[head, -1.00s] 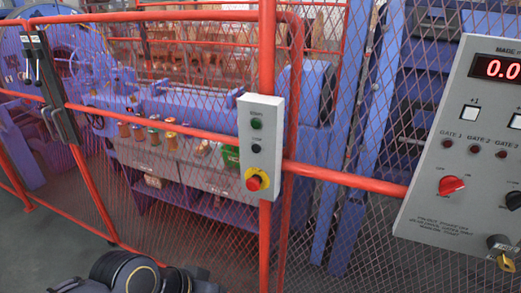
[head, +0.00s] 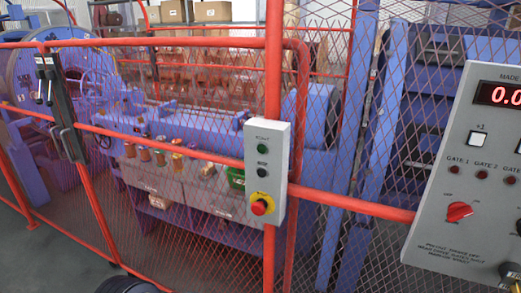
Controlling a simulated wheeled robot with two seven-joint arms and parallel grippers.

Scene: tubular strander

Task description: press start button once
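A grey button box (head: 267,172) is mounted on a red fence post in the middle of the head view. It carries a green button (head: 263,149) at the top under a small label that is hard to read, likely the start button. A black button (head: 262,173) sits below it, and a red mushroom button (head: 259,207) on a yellow plate sits at the bottom. Neither gripper shows. A dark piece of my own arm shows at the bottom edge, well below the box.
A red mesh fence (head: 190,130) with red rails stands in front of the purple machine (head: 185,125). A larger control panel (head: 470,170) with a red digital display (head: 498,94) is at the right. A dark latch with handles (head: 58,105) is on the fence at the left.

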